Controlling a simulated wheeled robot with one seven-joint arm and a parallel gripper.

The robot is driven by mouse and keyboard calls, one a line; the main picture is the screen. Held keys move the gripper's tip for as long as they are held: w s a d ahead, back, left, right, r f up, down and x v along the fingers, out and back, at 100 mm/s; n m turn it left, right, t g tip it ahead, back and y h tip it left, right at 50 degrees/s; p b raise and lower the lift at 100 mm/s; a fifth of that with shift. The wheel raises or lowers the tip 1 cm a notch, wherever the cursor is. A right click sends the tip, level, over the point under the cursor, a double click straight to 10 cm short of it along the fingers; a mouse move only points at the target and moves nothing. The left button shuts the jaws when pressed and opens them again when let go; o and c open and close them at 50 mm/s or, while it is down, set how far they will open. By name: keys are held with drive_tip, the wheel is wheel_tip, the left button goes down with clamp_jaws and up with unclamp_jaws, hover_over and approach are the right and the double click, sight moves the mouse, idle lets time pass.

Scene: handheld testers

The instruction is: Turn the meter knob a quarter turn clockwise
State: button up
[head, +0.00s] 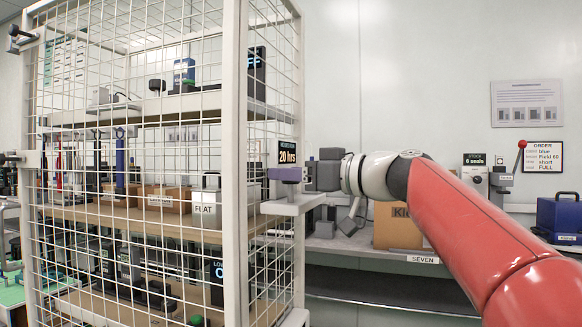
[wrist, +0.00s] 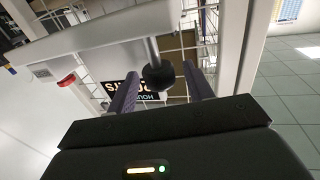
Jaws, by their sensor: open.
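My gripper (head: 284,175) reaches in from the right at the cage's right corner post, its purple fingers just above a small white bracket shelf (head: 293,206). In the wrist view my gripper (wrist: 160,72) is open, one finger on each side of a black round knob (wrist: 158,74) on a metal post. The post joins the white bracket (wrist: 100,37). I see gaps beside the knob; contact is not clear. In the head view the knob is hidden behind the fingers. I cannot tell which meter this knob belongs to.
A dark "20 hrs" sign (head: 287,152) stands just behind my fingers. The white wire cage (head: 190,130) with shelves of testers fills the left. A bench holds a cardboard box (head: 398,232) and a blue case (head: 559,216) at the right.

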drive_tip(key=shift+w+a, duration=0.15)
drive_tip(key=shift+a, duration=0.15)
drive_tip(key=c, duration=1)
drive_tip(key=shift+o, duration=0.2)
drive_tip(key=shift+a+f+m+t+h+b, duration=0.1)
drive_tip(key=shift+f+m+t+h+b, duration=0.2)
drive_tip(key=shift+m+t+h+b, duration=0.55)
drive_tip(key=shift+r+m+t+b, duration=0.1)
drive_tip(key=shift+m+t+b, duration=0.15)
drive_tip(key=shift+t+b, duration=0.35)
drive_tip(key=shift+r+m+t+h, duration=0.2)
drive_tip(key=shift+m+t+h, duration=1)
drive_tip(key=shift+h, duration=0.35)
drive_tip(key=o, duration=1)
drive_tip(key=shift+c, duration=0.2)
